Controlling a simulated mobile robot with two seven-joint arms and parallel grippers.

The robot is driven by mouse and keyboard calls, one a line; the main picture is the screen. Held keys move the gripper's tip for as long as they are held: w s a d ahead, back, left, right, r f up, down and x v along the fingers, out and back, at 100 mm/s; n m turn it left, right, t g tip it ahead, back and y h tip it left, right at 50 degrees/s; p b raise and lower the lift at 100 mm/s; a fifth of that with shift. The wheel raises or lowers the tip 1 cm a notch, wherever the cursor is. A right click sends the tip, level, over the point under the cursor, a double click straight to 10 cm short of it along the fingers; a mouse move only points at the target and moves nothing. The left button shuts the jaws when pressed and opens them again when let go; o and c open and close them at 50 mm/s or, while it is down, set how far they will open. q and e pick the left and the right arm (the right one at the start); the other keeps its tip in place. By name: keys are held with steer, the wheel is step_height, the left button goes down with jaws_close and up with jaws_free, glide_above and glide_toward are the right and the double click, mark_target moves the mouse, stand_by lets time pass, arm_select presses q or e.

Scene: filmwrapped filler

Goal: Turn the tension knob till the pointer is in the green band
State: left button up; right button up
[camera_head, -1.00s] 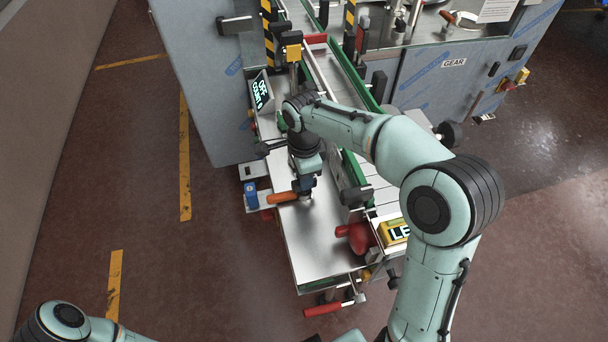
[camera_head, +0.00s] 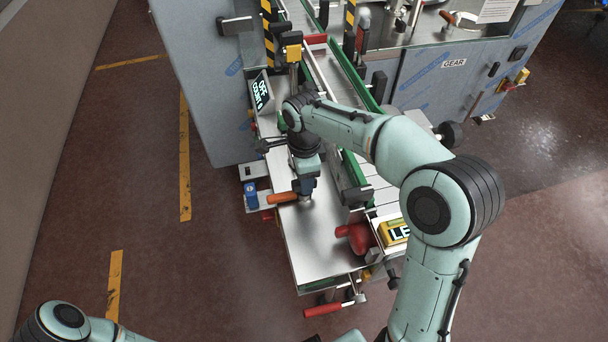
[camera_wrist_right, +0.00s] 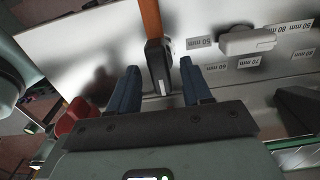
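My right gripper (camera_head: 307,187) is over the near end of the bright metal plate, pointing down. In the right wrist view its two blue fingers (camera_wrist_right: 160,80) are apart. A dark block (camera_wrist_right: 158,58) with an orange handle (camera_wrist_right: 151,20) shows between and just beyond the fingertips, with gaps on both sides. Contact cannot be told. The orange handle also shows beside the gripper in the head view (camera_head: 283,198). I cannot tell which part is the tension knob. No pointer or green band can be made out. My left gripper is out of view.
A red knob (camera_head: 358,237) and a yellow display box (camera_head: 394,231) stand right of the plate. A red-handled crank (camera_head: 322,310) sticks out at the front. The green-edged conveyor (camera_head: 335,80) runs behind. Floor (camera_head: 150,200) at left is clear.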

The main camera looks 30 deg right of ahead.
steer(key=shift+r, duration=0.1)
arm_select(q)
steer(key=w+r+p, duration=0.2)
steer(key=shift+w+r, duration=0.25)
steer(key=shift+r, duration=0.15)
arm_select(e)
step_height(320, 180, up, 13)
stand_by(0.3)
